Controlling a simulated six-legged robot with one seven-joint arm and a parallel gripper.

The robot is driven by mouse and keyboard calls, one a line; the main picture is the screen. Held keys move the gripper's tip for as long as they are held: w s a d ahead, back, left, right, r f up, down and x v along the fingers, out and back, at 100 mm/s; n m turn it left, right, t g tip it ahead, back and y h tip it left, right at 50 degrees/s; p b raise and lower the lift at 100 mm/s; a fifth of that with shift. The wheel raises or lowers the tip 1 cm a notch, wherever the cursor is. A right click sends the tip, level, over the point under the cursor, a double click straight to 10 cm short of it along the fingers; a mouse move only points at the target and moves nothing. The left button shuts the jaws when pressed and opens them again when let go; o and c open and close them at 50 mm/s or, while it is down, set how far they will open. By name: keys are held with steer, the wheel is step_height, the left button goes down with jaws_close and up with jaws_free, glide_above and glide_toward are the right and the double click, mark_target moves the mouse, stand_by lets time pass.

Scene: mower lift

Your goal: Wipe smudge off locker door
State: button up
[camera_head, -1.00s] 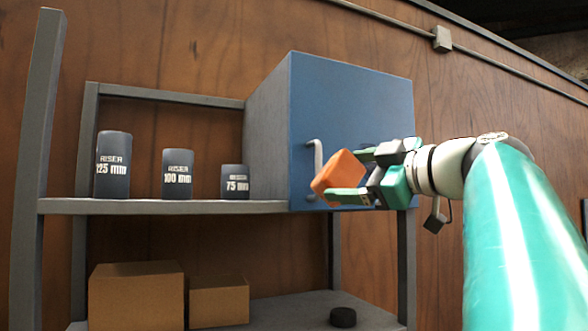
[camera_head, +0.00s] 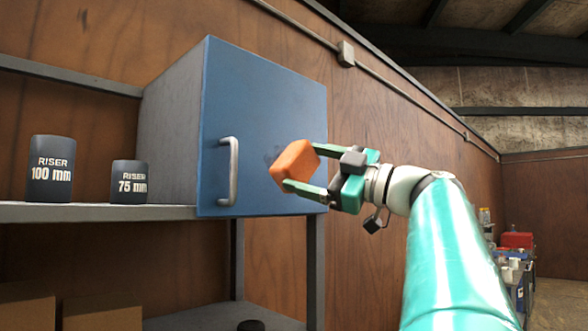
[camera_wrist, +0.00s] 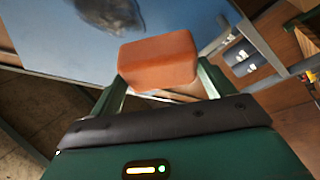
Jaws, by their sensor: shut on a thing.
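The blue locker door (camera_head: 262,120) is closed on a grey cabinet on the shelf, with a silver handle (camera_head: 230,170) near its left edge. My gripper (camera_head: 304,168) is shut on an orange sponge (camera_head: 293,161), which sticks out past the fingertips. In the wrist view the sponge (camera_wrist: 158,62) sits between the two green fingers. The sponge is in front of the door; I cannot tell whether it touches.
Dark risers marked 100 mm (camera_head: 51,170) and 75 mm (camera_head: 129,182) stand on the shelf left of the locker. Cardboard boxes (camera_head: 102,313) and a black puck (camera_head: 250,325) are below. A cluttered cart (camera_head: 515,275) stands far right.

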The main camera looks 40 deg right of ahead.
steer(key=w, duration=0.4)
steer(key=shift+d+f, duration=0.1)
steer(key=shift+w, duration=0.7)
steer(key=shift+s, duration=0.2)
steer(key=shift+w, duration=0.45)
steer(key=shift+w, duration=0.75)
